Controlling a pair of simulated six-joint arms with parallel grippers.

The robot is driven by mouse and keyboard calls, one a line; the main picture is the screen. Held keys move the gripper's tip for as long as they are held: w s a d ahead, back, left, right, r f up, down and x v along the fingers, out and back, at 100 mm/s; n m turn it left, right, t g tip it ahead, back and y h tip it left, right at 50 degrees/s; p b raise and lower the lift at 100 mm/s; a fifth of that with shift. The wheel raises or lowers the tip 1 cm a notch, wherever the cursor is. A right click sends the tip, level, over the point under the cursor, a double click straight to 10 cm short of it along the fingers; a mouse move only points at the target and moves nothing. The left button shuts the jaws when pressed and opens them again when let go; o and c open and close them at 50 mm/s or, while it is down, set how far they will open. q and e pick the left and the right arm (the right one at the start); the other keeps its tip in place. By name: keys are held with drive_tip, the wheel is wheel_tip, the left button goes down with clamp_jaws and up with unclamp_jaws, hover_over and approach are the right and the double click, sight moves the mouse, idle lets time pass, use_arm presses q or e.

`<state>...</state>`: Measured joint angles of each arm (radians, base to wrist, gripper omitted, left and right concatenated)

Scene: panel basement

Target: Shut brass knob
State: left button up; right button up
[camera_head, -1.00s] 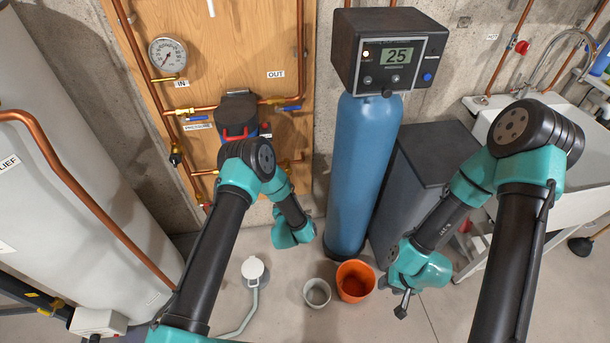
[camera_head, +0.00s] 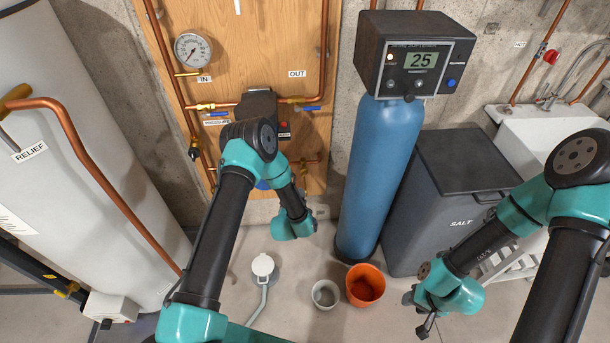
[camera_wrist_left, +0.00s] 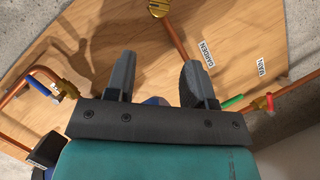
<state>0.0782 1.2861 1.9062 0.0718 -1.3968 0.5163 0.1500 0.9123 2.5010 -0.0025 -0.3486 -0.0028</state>
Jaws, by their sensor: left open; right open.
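A round brass knob (camera_wrist_left: 158,8) shows at the top edge of the left wrist view, partly cut off, beside a copper pipe on the wooden board. My left gripper (camera_wrist_left: 158,72) is open and empty, its fingers apart over the board, with the knob beyond them. In the head view my left wrist hangs low in front of the board, and its fingers are hidden. I cannot pick out the knob there. My right gripper (camera_head: 416,314) is open and empty, low over the floor right of the orange bucket.
A blue tank (camera_head: 382,175) and salt bin (camera_head: 455,180) stand right of the board. Green (camera_wrist_left: 232,101) and red (camera_wrist_left: 270,102) valve levers lie right of my left fingers.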

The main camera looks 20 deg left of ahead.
sight(305, 175)
use_arm(q)
drive_tip(key=x, duration=1.7)
drive_tip(key=shift+c, duration=0.5)
drive_tip(key=c, duration=0.5)
drive_tip(key=m+y, duration=0.1)
drive_tip(key=m, duration=0.1)
drive_tip(key=m+g, duration=0.1)
drive_tip(key=shift+d+m+g+y, duration=0.1)
drive_tip(key=shift+m+g+y, duration=0.2)
drive_tip(key=shift+m+y, duration=0.1)
drive_tip(key=shift+m+g+y, duration=0.4)
drive_tip(key=shift+m+y, duration=0.6)
drive_tip(key=shift+m, duration=0.5)
